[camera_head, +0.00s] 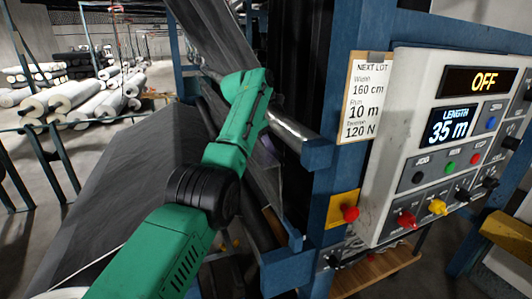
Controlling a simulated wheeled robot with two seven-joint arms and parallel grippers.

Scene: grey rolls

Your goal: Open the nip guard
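My green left arm reaches up from the bottom over the machine's roll section. Its far end bends down behind itself, and its gripper is hidden. My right gripper is not in view. A shiny metal roller (289,124) runs from behind my arm to a blue bracket on the machine frame. Below it, a thin, partly see-through panel (276,184) slants down beside the blue frame; it may be the nip guard, but my arm covers much of this area. I cannot tell whether it is open or whether my arm touches it.
A control box (441,145) on the right reads OFF and LENGTH 35 m. A paper card (367,98) reads NEXT LOT, 160 cm, 10 m, 120 N. A red button on a yellow plate (343,208) sits left of the box. Dark grey web (108,178) slopes at left; white rolls lie behind.

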